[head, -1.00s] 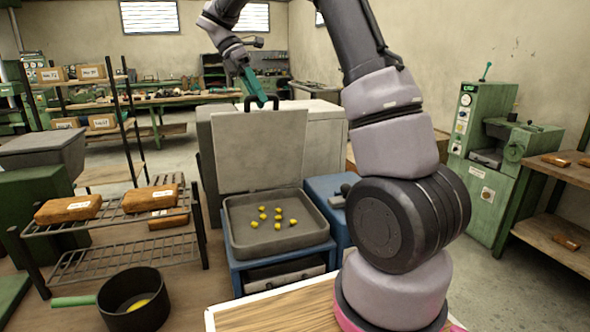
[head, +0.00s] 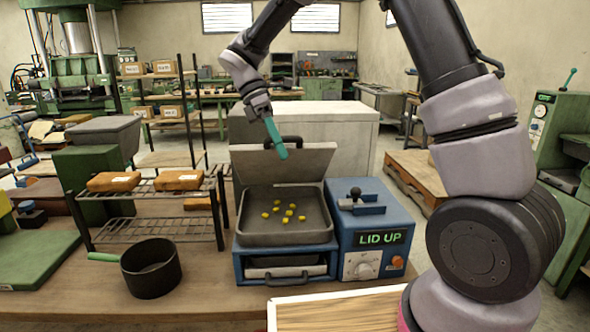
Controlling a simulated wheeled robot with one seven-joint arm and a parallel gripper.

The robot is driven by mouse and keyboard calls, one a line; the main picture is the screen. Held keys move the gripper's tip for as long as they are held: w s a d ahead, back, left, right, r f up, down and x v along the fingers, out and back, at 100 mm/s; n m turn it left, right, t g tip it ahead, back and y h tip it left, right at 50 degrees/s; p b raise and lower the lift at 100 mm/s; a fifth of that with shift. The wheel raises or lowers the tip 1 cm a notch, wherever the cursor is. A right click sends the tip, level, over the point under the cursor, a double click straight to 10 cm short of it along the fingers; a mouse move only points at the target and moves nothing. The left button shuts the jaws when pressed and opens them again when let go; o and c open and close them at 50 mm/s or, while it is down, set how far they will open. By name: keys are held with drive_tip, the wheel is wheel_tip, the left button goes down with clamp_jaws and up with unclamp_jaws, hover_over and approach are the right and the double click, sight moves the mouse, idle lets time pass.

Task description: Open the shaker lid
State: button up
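The shaker (head: 285,264) is a blue machine on the bench with a grey tray (head: 284,238) holding several small yellow pieces. Its grey lid (head: 280,170) stands raised and tilted back behind the tray. The dark lid handle (head: 283,140) is at the lid's top edge. A control box (head: 372,235) on the right shows a lit "LID UP" sign (head: 380,238). My gripper (head: 277,148) hangs at the lid's top edge, its teal fingers in front of the handle. I cannot tell from this view whether the fingers are apart or touch the handle.
A wire rack (head: 150,208) with brown blocks stands left of the shaker. A black pan (head: 151,268) with a green handle sits in front of the rack. A wooden board (head: 335,310) lies at the front right. The bench (head: 210,292) is bare between pan and shaker.

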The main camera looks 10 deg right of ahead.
drive_tip(key=shift+t, duration=0.7)
drive_tip(key=s+f, duration=0.1)
drive_tip(key=f, duration=0.1)
drive_tip(key=s+f, duration=0.1)
drive_tip(key=s, duration=0.1)
drive_tip(key=shift+a+f, duration=0.1)
drive_tip(key=shift+f, duration=0.25)
drive_tip(key=w+v, duration=0.1)
drive_tip(key=v, duration=1.1)
drive_tip(key=shift+w, duration=0.35)
